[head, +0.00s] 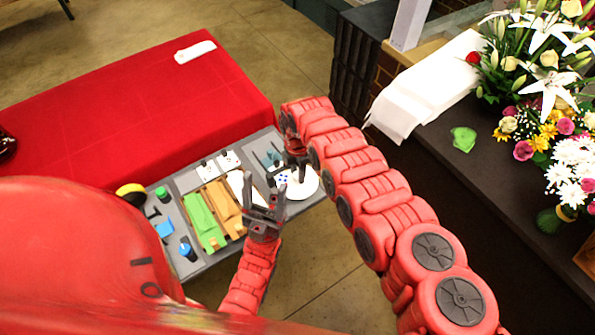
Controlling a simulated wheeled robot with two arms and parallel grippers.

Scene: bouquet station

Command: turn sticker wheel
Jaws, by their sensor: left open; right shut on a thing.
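The sticker wheel (308,188) is a white disc at the right end of the grey work tray, with blue dots near its left edge. My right gripper (298,170) reaches down from above and is shut on the sticker wheel near its middle. The fingers and the arm hide part of the disc, so the exact grip point is hard to see. My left gripper (264,205) is open and empty, with its dark fingers spread just left of the wheel, over the tray.
The grey tray (172,228) holds green pieces (203,220), orange-tan pieces (226,207), a blue-capped bottle (187,250) and white cards (229,160). A red-covered table (120,115) lies behind. A dark counter (490,180) with flowers (560,120) and white paper (428,85) stands right.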

